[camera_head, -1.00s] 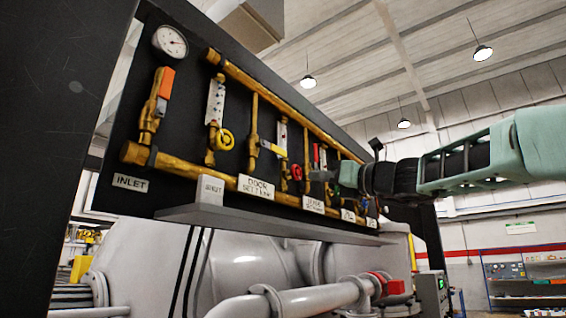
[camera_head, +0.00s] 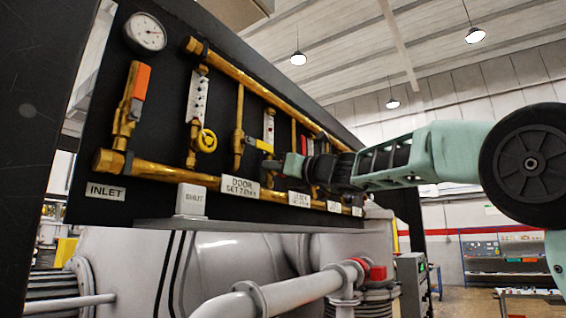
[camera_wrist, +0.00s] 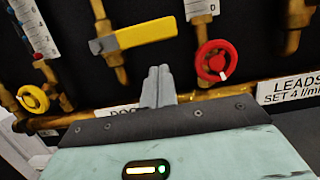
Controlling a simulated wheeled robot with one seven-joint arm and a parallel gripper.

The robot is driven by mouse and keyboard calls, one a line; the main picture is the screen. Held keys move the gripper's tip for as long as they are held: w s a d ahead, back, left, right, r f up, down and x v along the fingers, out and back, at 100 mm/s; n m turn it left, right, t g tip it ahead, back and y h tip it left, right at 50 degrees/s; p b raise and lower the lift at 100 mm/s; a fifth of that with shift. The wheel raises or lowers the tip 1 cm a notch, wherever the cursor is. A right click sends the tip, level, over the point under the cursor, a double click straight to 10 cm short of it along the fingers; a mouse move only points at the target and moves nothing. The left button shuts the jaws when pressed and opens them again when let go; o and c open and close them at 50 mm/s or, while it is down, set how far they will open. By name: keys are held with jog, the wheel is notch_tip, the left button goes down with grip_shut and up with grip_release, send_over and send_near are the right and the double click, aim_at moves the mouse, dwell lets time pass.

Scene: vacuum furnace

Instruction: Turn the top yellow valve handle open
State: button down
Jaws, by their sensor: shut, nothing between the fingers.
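The yellow lever handle (camera_wrist: 147,33) lies nearly level on its brass valve, upper middle of the wrist view. It also shows in the head view (camera_head: 264,146), close to my gripper (camera_head: 272,167). My gripper in the wrist view (camera_wrist: 158,72) is shut and empty. Its fingertips appear just below the lever in the picture; I cannot tell whether they touch it. A round yellow handwheel (camera_wrist: 33,99) is at the left of the wrist view and also in the head view (camera_head: 206,141).
A red handwheel (camera_wrist: 216,60) is right of the lever. Brass pipes (camera_head: 160,172), white flow tubes (camera_head: 198,97) and labels crowd the black panel. A ledge (camera_head: 245,223) runs below. A gauge (camera_head: 146,32) and an orange handle (camera_head: 141,82) are at the upper left.

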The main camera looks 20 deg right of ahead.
notch_tip(320, 180, up, 2)
jog(key=shift+r+p, duration=0.1)
jog(key=shift+p, duration=0.4)
